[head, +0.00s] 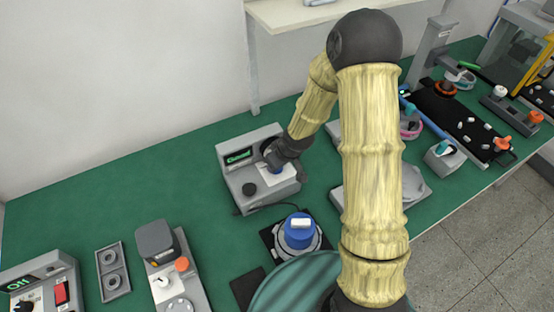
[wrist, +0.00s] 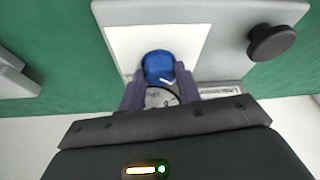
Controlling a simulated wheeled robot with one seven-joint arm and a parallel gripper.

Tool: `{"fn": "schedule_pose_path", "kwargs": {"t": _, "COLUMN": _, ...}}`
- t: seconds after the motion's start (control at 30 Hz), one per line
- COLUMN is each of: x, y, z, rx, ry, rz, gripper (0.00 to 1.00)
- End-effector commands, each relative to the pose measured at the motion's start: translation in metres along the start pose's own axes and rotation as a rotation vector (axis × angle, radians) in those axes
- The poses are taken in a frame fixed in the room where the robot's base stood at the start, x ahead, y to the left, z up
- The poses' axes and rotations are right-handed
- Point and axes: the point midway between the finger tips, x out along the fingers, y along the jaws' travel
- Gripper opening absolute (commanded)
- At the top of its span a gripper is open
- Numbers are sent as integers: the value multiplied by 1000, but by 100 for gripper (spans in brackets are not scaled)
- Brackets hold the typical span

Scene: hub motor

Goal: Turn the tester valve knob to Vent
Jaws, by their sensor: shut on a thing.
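The tester (head: 233,172) is a grey box on the green bench, with a lit green display and a white panel on its top. Its blue valve knob (wrist: 158,67) sits on the white panel (wrist: 125,45) and carries a white mark near its lower right edge in the wrist view. My gripper (wrist: 160,88) has its two purple-grey fingers on either side of the blue knob, shut on it. In the head view my gripper (head: 277,165) covers most of the knob. The panel's lettering is too small to read.
A black knob (wrist: 271,42) stands on the same tester, beside the panel. A blue-topped round part (head: 299,232) sits in front of the tester. A grey device with an orange knob (head: 182,264) stands at the lower left. Green bench (head: 110,195) is clear left of the tester.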

Motion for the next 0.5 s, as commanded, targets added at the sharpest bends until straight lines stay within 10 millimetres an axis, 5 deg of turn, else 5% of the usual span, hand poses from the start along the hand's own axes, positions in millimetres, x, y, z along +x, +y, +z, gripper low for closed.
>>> {"fn": "schedule_pose_path", "kwargs": {"t": 0.5, "x": 0, "y": 1, "z": -1, "rx": -47, "ry": 2, "rz": -17, "gripper": 11}}
